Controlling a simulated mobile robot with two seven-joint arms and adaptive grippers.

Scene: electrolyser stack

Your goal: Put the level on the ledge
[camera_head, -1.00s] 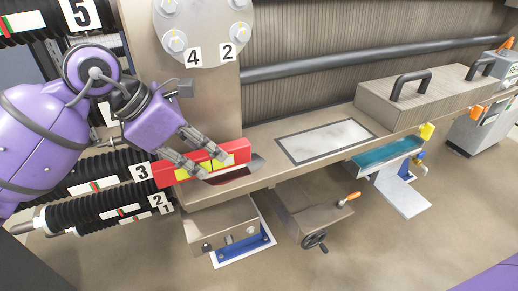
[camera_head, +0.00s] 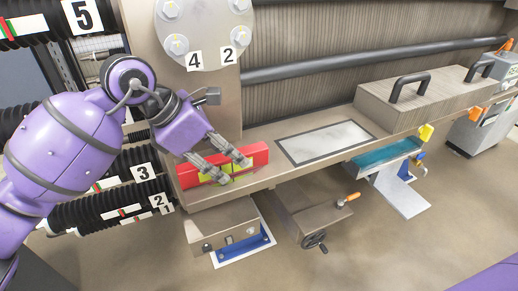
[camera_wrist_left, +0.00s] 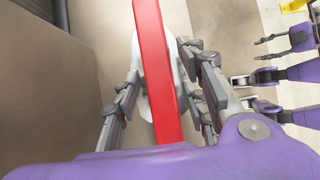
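The level (camera_head: 190,178) is a red bar with yellow-green windows. In the head view it is at the left end of the long beige ledge (camera_head: 262,180), roughly along it; I cannot tell whether it touches the ledge. My left gripper (camera_head: 236,171) has its fingers across the level's middle and appears shut on it, hiding part of it. In the left wrist view the level (camera_wrist_left: 152,40) runs between the fingers, over a pale oval patch (camera_wrist_left: 182,32). My right gripper (camera_wrist_left: 258,58) shows at the right of that view, fingers apart and empty.
Right of the level, a framed pale panel (camera_head: 325,140) lies in the ledge. Beyond it stands a beige block with black handles (camera_head: 395,105). A wide post with bolts (camera_head: 200,100) rises behind the level. Black ribbed hoses (camera_head: 100,210) are at left.

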